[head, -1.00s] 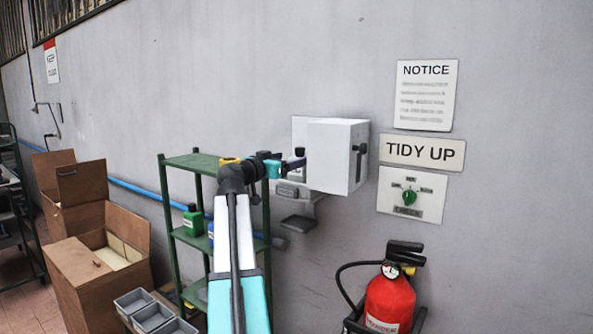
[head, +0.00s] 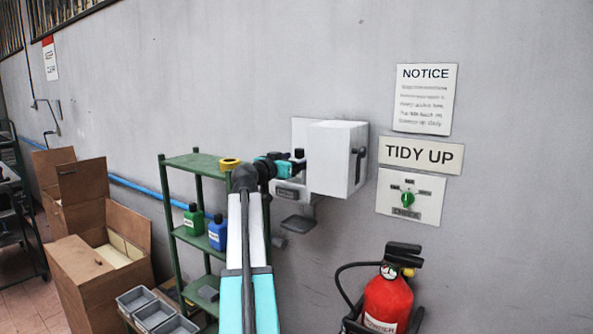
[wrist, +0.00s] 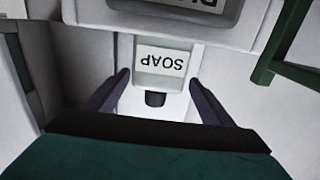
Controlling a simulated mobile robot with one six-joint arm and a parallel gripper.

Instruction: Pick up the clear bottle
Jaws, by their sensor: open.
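A pale, clear-looking bottle (wrist: 160,83) with a white SOAP label and a dark cap appears upside down in the middle of the wrist view. In the head view only a dark cap (head: 299,153) shows by the wall, and my gripper hides most of what is below it. My gripper (wrist: 158,80) is open, with one dark finger on each side of the bottle and a gap on both sides. Whether the bottle lies fully between the fingertips in depth, I cannot tell.
A white wall box (head: 333,158) stands close to the right of my gripper. A green shelf (head: 196,162) at left holds a yellow roll (head: 229,163), a green bottle (head: 193,220) and a blue bottle (head: 217,233). A fire extinguisher (head: 389,300) stands lower right.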

